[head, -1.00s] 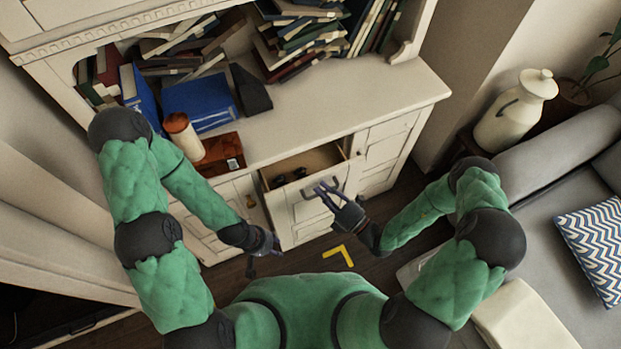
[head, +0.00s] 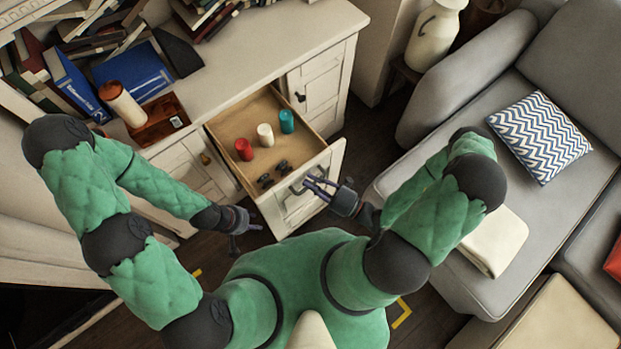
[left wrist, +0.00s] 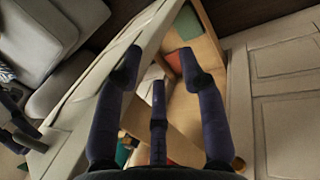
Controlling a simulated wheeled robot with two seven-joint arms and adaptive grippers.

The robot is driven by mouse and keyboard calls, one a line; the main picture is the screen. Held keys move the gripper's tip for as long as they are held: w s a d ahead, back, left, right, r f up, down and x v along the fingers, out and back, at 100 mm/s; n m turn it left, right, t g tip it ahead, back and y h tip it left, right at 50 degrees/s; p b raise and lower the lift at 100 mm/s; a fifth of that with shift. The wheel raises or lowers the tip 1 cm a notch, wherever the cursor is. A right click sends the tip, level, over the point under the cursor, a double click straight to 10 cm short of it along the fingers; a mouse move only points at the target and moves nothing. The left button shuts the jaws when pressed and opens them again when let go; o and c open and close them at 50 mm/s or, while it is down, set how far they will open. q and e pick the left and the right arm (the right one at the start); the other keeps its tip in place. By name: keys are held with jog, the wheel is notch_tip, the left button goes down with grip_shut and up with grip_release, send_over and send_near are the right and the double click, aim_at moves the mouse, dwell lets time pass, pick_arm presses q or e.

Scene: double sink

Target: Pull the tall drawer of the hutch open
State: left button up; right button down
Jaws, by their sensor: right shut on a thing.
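The tall drawer (head: 218,130) of the white hutch (head: 262,60) stands well out from the cabinet. Inside it are a red, a white and a teal cylinder and some small dark items. My right gripper (head: 312,184) is shut on the drawer's handle (head: 297,187) at its front. My left gripper (head: 243,222) is left of the drawer front, low and apart from it. In the left wrist view its fingers (left wrist: 160,65) are spread with nothing between them, and the drawer shows beyond them.
Books, a blue binder (head: 133,72), an orange-brown cylinder (head: 121,103) and a wooden box (head: 160,120) rest on the hutch top. A grey sofa (head: 470,100) with a patterned cushion (head: 540,136) stands to the right. Dark floor (head: 350,145) shows between hutch and sofa.

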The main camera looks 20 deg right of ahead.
jog(key=shift+s+d, duration=0.15)
jog(key=shift+s, duration=0.2)
jog(key=c, duration=1.4)
grip_release()
jog(key=v, duration=1.2)
